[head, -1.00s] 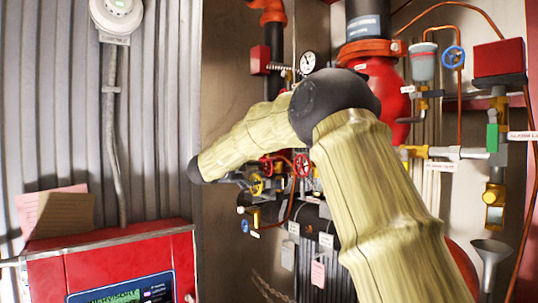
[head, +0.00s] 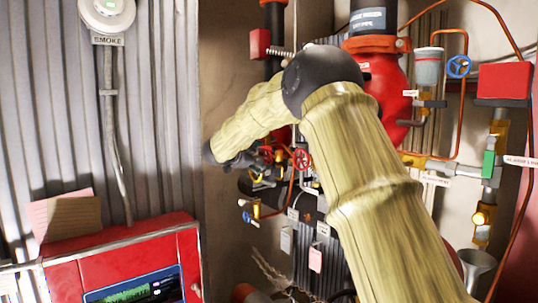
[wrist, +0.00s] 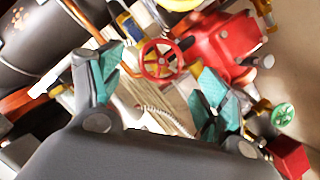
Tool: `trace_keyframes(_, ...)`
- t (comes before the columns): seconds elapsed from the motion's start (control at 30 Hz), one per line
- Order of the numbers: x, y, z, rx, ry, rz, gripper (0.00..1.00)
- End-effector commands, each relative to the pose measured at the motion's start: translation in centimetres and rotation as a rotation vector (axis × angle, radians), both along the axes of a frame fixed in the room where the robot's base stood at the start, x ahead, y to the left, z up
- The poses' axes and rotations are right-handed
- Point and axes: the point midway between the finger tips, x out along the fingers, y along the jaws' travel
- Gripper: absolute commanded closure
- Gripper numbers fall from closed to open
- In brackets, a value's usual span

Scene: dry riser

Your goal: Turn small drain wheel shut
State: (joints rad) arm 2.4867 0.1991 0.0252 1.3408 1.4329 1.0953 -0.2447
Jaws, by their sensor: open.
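A small red spoked wheel (wrist: 161,60) shows in the wrist view, between and beyond my fingertips. A red wheel also shows in the head view (head: 302,159), just right of my forearm's end; no label tells which wheel is the drain wheel. My gripper (wrist: 161,76) is open, its teal finger pads apart on either side of the red wheel in the picture. Nothing is held, and I see no clear contact with the wheel. In the head view my gripper is small and dark among the fittings, and its fingertips are hard to make out.
A green wheel (wrist: 283,114) and a red valve body (wrist: 222,47) lie right in the wrist view. A blue wheel (head: 459,66) sits upper right in the head view. A red control panel (head: 125,265) stands lower left. Pipes and hanging tags crowd the middle.

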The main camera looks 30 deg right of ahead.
Motion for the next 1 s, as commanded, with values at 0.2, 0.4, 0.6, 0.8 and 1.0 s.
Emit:
trace_keyframes(0.2, 1.3, -3.2, -0.5, -0.001, 0.002, -0.001, 0.24)
trace_keyframes(0.4, 2.1, -5.0, -1.1, -0.001, 0.001, -0.001, 0.24)
trace_keyframes(0.6, 2.4, -5.7, -1.3, -0.001, -0.001, 0.000, 0.24)
trace_keyframes(0.8, 2.4, -5.7, -1.4, -0.001, -0.001, 0.000, 0.24)
trace_keyframes(1.0, 2.4, -5.7, -1.4, -0.001, -0.001, 0.000, 0.53)
